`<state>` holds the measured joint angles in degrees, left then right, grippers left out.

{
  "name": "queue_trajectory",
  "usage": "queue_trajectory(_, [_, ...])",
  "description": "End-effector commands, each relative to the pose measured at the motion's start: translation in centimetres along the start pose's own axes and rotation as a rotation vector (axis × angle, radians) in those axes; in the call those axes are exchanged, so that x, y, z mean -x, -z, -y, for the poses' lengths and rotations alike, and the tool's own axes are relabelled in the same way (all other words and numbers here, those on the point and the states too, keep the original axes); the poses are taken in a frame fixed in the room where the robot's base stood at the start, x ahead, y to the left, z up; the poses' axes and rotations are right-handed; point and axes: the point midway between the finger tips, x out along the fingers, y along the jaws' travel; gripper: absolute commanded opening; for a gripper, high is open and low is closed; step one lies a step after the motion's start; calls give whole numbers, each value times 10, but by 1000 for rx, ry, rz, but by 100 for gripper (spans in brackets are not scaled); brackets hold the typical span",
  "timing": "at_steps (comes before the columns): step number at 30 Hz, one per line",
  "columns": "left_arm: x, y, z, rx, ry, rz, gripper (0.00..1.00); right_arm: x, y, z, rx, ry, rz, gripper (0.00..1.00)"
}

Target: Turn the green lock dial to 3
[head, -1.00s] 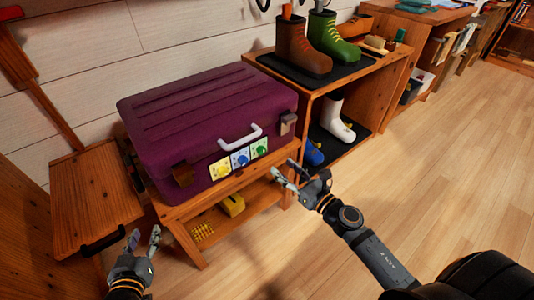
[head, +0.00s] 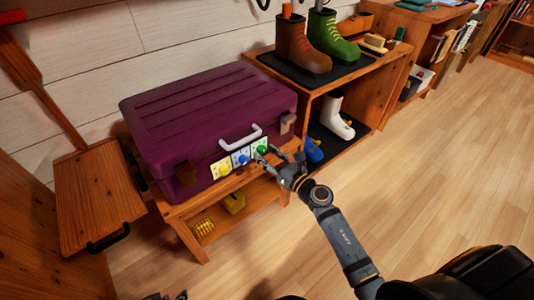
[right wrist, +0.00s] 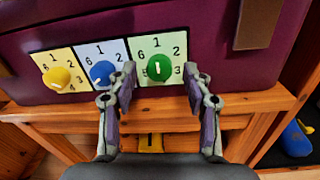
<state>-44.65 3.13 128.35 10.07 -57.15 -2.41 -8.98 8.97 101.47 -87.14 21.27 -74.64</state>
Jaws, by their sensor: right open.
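Only the fingertips of my left gripper (head: 167,296) show, apart, at the bottom edge.
A blue dial (right wrist: 102,73) and a yellow dial (right wrist: 57,77) sit left of the green one. The white handle (head: 240,136) is above them. The suitcase rests on a wooden bench (head: 190,210). A boot shelf (head: 350,85) stands to the right. Open floor lies in front.

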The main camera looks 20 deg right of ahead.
Motion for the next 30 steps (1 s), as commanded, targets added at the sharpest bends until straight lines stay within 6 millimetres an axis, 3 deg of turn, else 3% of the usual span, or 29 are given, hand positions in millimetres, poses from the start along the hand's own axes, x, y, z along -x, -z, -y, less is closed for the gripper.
queue_trajectory(9, [0, 0, 0, -1, 1, 0, 40, -4, 0, 0, 0, -1, -1, 50])
queue_trajectory(21, [0, 1, 0, 0, 1, -2, 40, -4, 0, 0, 0, -1, -1, 0])
queue_trajectory(30, [2, 0, 0, -1, 2, 8, 40, -4, -1, 0, -36, -1, 1, 0])
